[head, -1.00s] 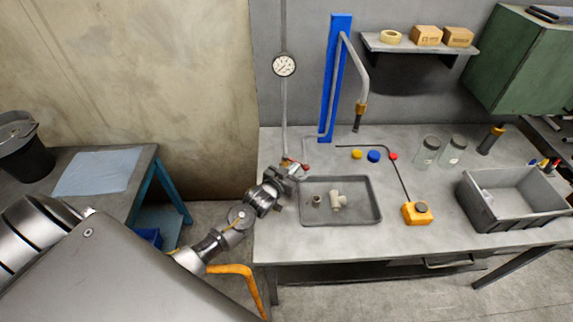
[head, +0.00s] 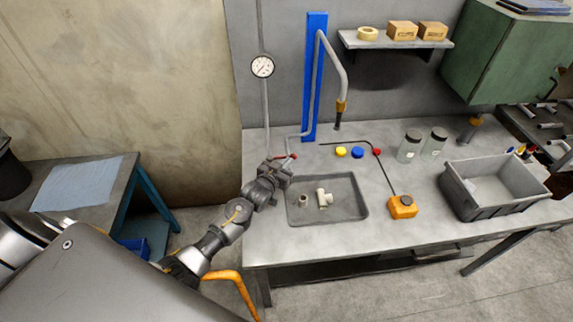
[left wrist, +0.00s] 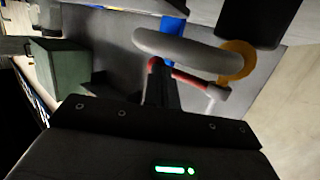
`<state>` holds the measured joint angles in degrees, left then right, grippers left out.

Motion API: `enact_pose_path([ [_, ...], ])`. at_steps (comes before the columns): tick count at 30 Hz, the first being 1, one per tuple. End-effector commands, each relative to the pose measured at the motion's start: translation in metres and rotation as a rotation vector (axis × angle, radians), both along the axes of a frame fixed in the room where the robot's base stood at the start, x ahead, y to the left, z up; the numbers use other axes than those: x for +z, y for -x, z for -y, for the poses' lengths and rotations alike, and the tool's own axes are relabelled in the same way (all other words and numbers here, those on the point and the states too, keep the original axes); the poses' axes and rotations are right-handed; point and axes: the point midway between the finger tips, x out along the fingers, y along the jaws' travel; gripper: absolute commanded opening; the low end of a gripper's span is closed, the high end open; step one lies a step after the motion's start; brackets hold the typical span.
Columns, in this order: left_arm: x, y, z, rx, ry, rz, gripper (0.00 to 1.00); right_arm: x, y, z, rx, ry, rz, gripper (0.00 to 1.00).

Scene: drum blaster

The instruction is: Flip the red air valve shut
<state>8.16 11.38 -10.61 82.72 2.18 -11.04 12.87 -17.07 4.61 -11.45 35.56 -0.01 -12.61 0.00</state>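The red air valve lever (head: 287,156) sits low at the left back of the bench, near the foot of the grey pipe below the gauge. In the left wrist view the red lever (left wrist: 190,77) runs from the fingertips toward a pale pipe fitting. My left gripper (head: 281,167) is at the valve and hides part of it. In the left wrist view its dark fingers (left wrist: 160,80) look closed together, with their tips beside the lever's end; I cannot tell whether they touch it. My right gripper is not in view.
A grey tray (head: 353,211) with pipe fittings lies just right of my left gripper. A pressure gauge (head: 263,66) and blue post (head: 316,75) stand behind. An orange box (head: 402,207), glass jars and a grey bin (head: 470,207) are further right.

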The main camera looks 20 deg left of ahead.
Motion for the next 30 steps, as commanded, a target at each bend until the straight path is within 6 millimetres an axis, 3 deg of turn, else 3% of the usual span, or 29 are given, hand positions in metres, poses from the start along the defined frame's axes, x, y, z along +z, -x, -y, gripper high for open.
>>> enact_pose_path([
  [20, 0.008, -0.001, 0.007, -0.006, 0.002, 0.009, 0.00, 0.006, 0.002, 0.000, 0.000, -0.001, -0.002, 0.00],
  [26, 0.016, 0.021, 0.020, -0.002, 0.004, 0.004, 0.00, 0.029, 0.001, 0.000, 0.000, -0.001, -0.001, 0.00],
  [30, 0.023, 0.048, 0.037, -0.002, 0.004, 0.002, 0.00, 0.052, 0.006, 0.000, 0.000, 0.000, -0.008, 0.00],
])
